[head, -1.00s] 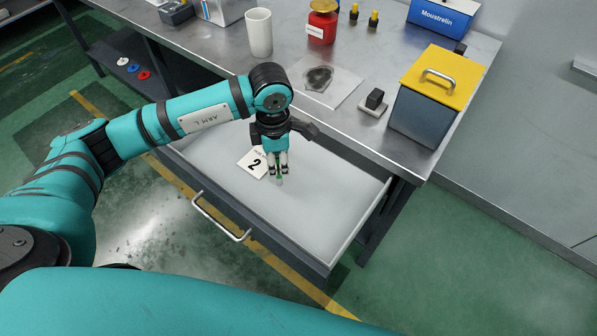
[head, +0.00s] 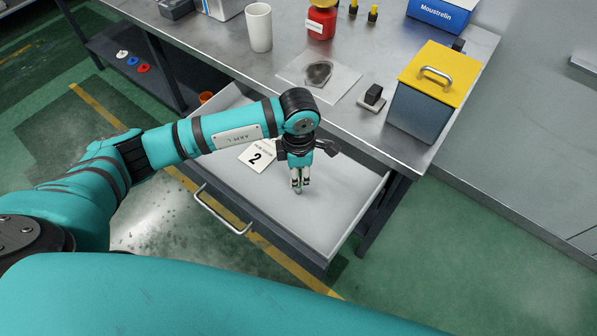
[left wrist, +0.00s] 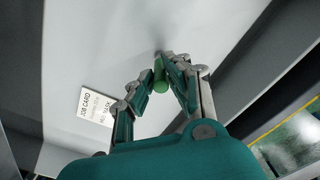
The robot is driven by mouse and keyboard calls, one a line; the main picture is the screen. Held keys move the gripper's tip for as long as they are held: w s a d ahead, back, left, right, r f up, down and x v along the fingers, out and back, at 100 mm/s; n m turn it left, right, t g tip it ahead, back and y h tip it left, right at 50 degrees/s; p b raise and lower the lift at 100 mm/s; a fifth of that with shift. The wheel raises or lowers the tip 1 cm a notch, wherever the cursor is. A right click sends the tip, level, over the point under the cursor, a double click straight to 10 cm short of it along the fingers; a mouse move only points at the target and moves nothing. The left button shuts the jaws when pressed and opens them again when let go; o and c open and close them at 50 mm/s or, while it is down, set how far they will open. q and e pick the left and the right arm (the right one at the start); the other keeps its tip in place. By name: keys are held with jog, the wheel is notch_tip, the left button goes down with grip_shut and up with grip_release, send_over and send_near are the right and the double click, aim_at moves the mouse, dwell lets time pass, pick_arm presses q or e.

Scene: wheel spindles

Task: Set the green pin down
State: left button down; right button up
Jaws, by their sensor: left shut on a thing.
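The green pin (left wrist: 160,76) is between the fingers of my left gripper (left wrist: 158,78) in the left wrist view. In the head view my left gripper (head: 297,186) points down inside the open drawer (head: 335,212), over its pale floor. The fingers are shut on the pin, and only a little green shows between them there. I cannot tell whether the pin's lower end touches the drawer floor. My right gripper is not in view.
A job card (head: 258,154) marked 2 lies in the drawer, left of my gripper. The drawer's front wall and handle (head: 222,212) are nearby. On the bench above stand a yellow-lidded box (head: 436,92), a black block (head: 374,94) and a white cup (head: 258,28). The drawer's right part is clear.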

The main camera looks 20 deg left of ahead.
pick_arm(q)
jog(key=c, duration=1.3)
grip_release()
notch_tip(320, 180, up, 12)
jog(key=shift+r+b, duration=0.1)
jog(key=shift+b, duration=0.55)
